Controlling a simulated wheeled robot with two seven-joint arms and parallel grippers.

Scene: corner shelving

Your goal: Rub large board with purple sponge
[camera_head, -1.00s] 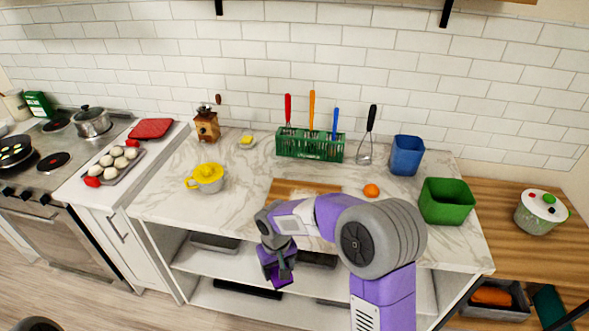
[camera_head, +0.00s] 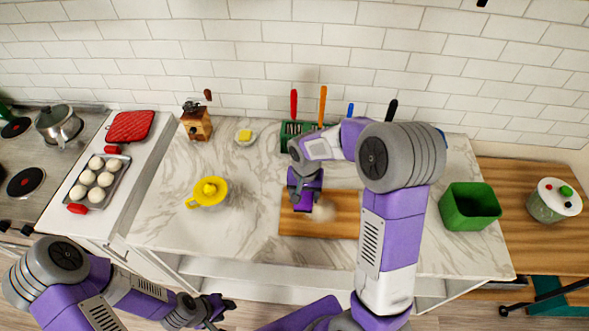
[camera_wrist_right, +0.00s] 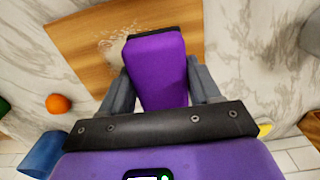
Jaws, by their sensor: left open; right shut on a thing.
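The large wooden board (camera_head: 335,228) lies on the marble counter; it also shows in the wrist view (camera_wrist_right: 70,50). A whitish patch (camera_head: 325,211) is on the board, beside the sponge; it shows in the wrist view (camera_wrist_right: 114,40) too. My right gripper (camera_head: 303,186) is shut on the purple sponge (camera_wrist_right: 158,75), with a finger on each side. The sponge is over the board's left part; I cannot tell whether it touches the wood. My right arm hides the board's right part in the head view. My left gripper (camera_head: 217,310) is open and empty, low in front of the counter.
A green utensil rack (camera_head: 291,136) is behind the board, partly hidden by my arm. An orange (camera_wrist_right: 58,104) is beside the board. The counter's left front is clear.

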